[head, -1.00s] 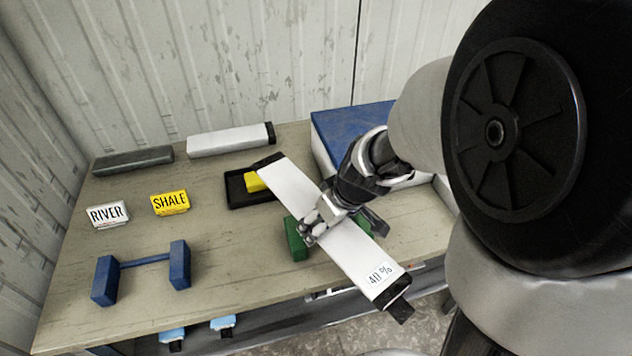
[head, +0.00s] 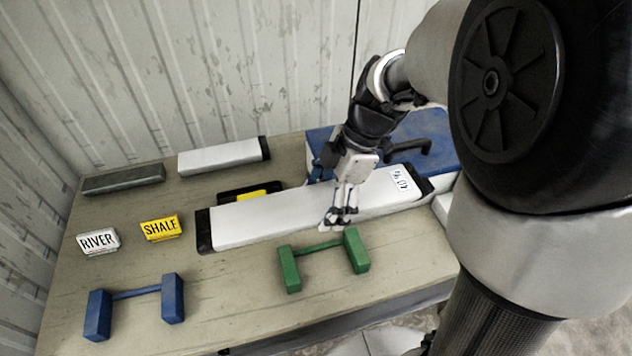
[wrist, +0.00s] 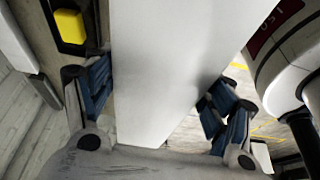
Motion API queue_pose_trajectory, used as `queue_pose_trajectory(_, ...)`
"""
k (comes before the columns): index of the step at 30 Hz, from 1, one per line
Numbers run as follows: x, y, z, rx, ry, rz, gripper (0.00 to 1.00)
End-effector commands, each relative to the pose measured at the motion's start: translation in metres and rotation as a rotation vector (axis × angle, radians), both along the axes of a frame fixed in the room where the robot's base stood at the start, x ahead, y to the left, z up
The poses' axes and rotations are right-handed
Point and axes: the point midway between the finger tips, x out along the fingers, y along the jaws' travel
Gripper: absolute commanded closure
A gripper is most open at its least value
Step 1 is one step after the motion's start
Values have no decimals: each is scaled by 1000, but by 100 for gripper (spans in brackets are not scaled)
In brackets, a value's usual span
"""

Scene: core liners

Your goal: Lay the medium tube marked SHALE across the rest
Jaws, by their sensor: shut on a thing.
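My gripper (head: 341,214) is shut on a long white tube (head: 270,217) with black end caps, gripping it right of its middle. The tube lies nearly level across the picture, just behind the green rest (head: 318,249), apparently above the table. A small label (head: 402,179) with dark marks sits near its right end; I cannot read SHALE on it. In the wrist view, the white tube (wrist: 165,60) runs between both blue-padded fingers. A blue rest (head: 136,294) stands at the front left. A yellow SHALE block (head: 161,228) and a white RIVER block (head: 98,241) stand behind it.
A dark grey tube (head: 123,179) and another white tube (head: 222,158) lie along the back wall. A black tray (head: 226,194) with a yellow block (head: 251,194) is partly hidden behind the held tube. A large blue-topped box (head: 432,135) stands at the right.

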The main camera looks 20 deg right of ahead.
Motion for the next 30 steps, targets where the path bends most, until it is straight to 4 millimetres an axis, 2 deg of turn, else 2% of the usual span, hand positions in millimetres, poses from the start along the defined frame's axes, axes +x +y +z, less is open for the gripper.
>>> queue_pose_trajectory(1, 0, 1, -14, 3, 2, 0, 91)
queue_pose_trajectory(6, 0, 0, -51, 2, 1, -3, 91)
queue_pose_trajectory(15, 1, 0, -109, 2, 0, -4, 91)
queue_pose_trajectory(18, 1, 0, -120, 2, -1, -4, 91)
queue_pose_trajectory(26, 1, 0, -132, 1, -3, -4, 91)
queue_pose_trajectory(30, 1, 0, -149, 2, -1, -6, 91)
